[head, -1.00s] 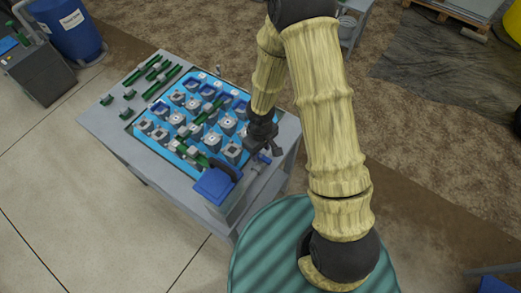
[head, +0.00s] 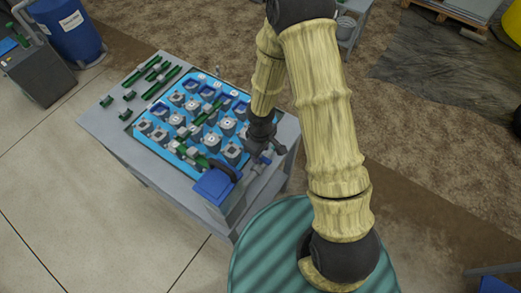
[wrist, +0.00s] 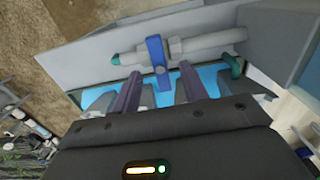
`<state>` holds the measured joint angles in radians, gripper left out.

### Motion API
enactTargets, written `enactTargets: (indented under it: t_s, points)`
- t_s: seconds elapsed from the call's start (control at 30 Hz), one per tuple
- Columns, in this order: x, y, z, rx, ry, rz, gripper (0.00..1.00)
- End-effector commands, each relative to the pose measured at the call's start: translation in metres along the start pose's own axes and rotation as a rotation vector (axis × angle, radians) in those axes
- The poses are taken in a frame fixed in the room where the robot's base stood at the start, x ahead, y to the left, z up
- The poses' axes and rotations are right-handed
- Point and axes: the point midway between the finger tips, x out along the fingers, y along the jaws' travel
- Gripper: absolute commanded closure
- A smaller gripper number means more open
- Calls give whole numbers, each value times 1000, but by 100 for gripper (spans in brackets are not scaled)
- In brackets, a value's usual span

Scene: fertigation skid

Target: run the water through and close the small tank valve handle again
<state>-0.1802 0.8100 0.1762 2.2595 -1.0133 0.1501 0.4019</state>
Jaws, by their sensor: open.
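The small tank valve has a blue handle (wrist: 157,55) on a light grey pipe (wrist: 205,42) with green ends. In the wrist view the handle lies across the pipe. My gripper (wrist: 160,70) is open, its two dark fingers pointing at the valve, one on each side of the handle in the picture, with gaps to it. I cannot tell how deep the handle sits between them. In the head view my gripper (head: 270,150) is beside the small blue-topped tank (head: 213,187) at the table's near corner, largely covering the valve.
A blue barrel (head: 70,30) stands at the upper left.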

Motion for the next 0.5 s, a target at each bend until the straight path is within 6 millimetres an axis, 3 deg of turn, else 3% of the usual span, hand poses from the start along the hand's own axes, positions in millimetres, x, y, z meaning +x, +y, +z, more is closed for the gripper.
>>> enactTargets:
  t_s: [0.5]
  points:
    - [37, 0, 0, -1, 0, 0, 56]
